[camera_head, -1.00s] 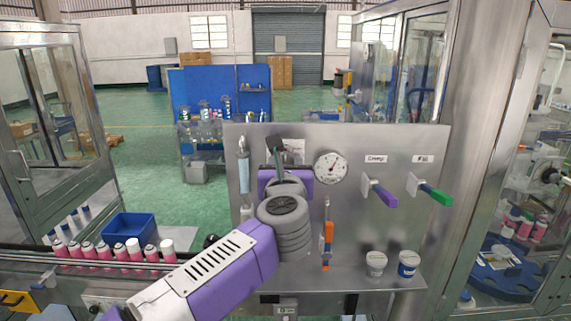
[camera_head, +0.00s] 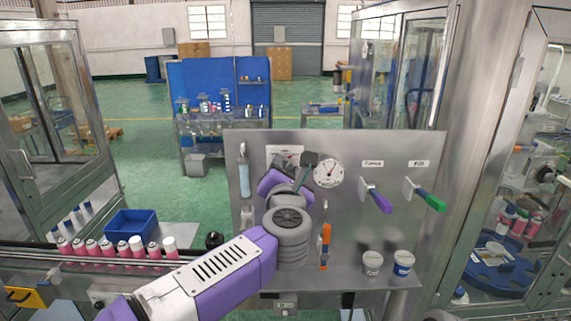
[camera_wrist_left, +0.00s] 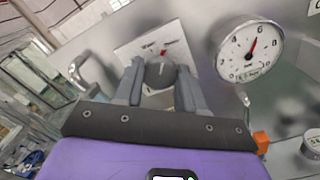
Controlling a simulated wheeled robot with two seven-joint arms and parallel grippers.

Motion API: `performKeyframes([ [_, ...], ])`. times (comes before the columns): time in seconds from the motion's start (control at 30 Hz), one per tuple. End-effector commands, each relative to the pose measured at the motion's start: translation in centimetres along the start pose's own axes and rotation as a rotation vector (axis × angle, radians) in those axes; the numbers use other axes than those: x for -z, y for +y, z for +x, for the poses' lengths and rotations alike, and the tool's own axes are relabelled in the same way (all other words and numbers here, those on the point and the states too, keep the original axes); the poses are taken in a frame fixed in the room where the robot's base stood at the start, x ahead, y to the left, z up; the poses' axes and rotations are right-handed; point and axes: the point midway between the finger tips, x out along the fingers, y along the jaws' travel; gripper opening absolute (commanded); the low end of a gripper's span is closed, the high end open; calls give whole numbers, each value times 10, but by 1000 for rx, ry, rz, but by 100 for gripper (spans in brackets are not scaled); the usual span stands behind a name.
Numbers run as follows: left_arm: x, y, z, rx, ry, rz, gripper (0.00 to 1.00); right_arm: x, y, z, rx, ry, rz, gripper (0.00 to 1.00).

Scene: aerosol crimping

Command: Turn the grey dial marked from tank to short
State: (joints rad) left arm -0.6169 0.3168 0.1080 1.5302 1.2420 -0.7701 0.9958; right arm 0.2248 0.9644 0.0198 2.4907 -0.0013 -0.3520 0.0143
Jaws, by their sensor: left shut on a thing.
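The grey dial (camera_wrist_left: 160,72) sits on a white plate (camera_wrist_left: 131,50) fixed to the metal panel. In the left wrist view it is between the two grey fingers of my left gripper (camera_wrist_left: 159,84), which is shut on it. A small red mark shows just above the dial, near small lettering too blurred to read surely. In the head view the white plate (camera_head: 284,151) is partly covered by my left gripper (camera_head: 296,166), with one dark finger tilted up to the right. The dial itself is hidden there. My right gripper is not in view.
A round gauge (camera_head: 328,173) is just right of my gripper. Purple (camera_head: 377,198) and green (camera_head: 432,200) handled levers and an orange-handled valve (camera_head: 325,236) are on the panel. Two cups (camera_head: 403,262) stand on its shelf. Pink cans (camera_head: 109,249) line the conveyor at left.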

Motion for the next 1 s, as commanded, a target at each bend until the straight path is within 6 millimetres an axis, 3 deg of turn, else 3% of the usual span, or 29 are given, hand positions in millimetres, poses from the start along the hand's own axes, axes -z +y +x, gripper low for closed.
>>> performKeyframes([
  [0.33,-1,0,0,0,-1,149,9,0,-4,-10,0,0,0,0],
  [0.87,0,-1,0,0,-1,178,9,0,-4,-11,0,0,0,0],
  [0.9,0,-1,0,0,-1,178,41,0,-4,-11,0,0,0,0],
  [1.0,0,-1,0,0,-1,177,56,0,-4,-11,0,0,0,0],
])
